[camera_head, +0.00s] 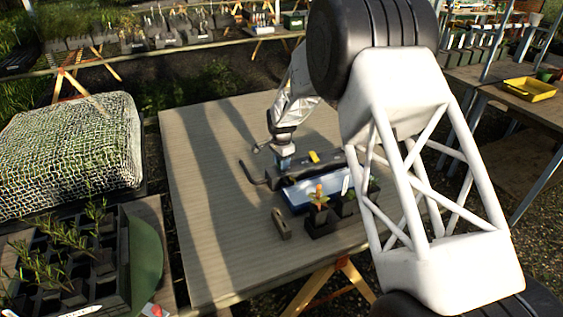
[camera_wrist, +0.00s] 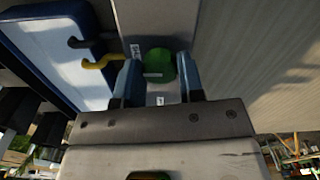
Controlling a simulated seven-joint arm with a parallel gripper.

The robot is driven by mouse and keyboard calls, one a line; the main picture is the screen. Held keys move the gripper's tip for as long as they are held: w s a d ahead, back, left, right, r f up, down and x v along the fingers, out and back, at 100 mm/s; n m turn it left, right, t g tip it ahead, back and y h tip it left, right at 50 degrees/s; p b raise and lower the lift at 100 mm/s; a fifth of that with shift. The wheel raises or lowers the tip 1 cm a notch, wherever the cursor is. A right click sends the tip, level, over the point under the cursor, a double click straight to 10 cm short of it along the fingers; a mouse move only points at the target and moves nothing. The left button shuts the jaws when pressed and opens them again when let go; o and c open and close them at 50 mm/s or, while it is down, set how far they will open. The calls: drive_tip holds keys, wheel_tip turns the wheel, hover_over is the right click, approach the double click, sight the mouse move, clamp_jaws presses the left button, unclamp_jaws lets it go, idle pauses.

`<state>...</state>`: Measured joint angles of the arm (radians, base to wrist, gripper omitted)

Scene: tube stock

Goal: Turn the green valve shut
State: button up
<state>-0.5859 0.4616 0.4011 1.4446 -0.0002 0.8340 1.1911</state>
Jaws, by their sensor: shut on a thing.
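The green valve (camera_wrist: 160,62) is a round green knob on a grey panel (camera_wrist: 152,18) in the wrist view. A pale bar crosses its face. My gripper (camera_wrist: 157,84) has one blue finger on each side of the knob and is shut on it. In the head view my gripper (camera_head: 284,163) points down at the left end of a dark unit (camera_head: 292,178) on the table. The knob cannot be made out there.
A blue tray (camera_head: 299,198) lies before the unit, with potted plants (camera_head: 319,215) close by. A yellow lever (camera_wrist: 101,62) and a black lever (camera_wrist: 85,43) stick out near the knob. A small block (camera_head: 281,224) lies in front. The table's left side (camera_head: 205,190) is clear.

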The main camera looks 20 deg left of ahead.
drive_tip(key=o, duration=0.9)
drive_tip(key=shift+r, duration=0.1)
drive_tip(key=shift+r, duration=3.8)
